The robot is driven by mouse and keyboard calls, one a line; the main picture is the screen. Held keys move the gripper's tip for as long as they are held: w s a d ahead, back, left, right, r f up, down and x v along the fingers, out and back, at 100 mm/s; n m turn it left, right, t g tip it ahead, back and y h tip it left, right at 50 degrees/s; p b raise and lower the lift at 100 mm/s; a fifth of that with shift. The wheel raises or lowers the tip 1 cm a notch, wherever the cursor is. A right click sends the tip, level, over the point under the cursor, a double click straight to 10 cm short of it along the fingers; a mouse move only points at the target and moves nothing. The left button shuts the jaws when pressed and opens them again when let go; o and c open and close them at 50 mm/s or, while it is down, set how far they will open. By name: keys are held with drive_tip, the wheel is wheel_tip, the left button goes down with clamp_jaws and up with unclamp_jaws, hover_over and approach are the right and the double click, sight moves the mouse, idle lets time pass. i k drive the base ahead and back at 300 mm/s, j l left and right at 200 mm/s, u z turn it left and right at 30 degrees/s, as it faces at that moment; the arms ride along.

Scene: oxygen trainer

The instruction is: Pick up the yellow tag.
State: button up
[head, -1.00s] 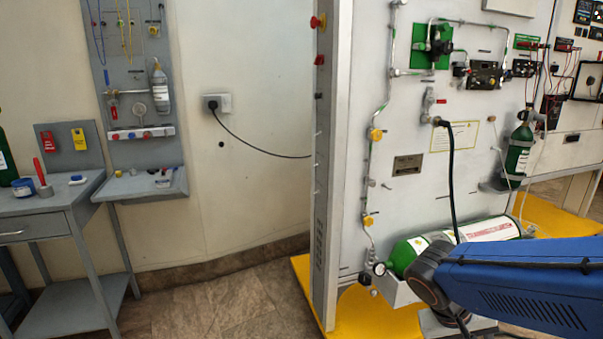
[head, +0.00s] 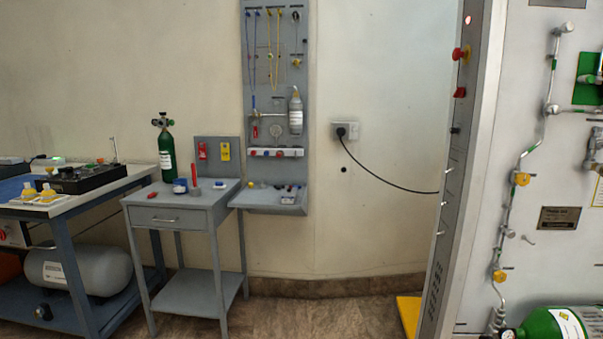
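The yellow tag (head: 225,152) hangs on a small grey upright panel (head: 211,143) at the back of a grey side table. A red tag (head: 202,151) hangs beside it on the left. The yellow tag is small in the head view and nothing covers it. My gripper is not in view, and no part of my arm shows now.
A workbench (head: 60,207) stands at left. A wall board (head: 276,90) with a tray is at right. The floor (head: 320,312) in front is clear.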

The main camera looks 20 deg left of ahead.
sight(225, 152)
drive_tip(key=u, duration=1.35)
drive_tip(key=i+j, duration=0.15)
drive_tip(key=i, duration=0.25)
drive_tip(key=i+j+u, duration=0.1)
drive_tip(key=i, duration=0.3)
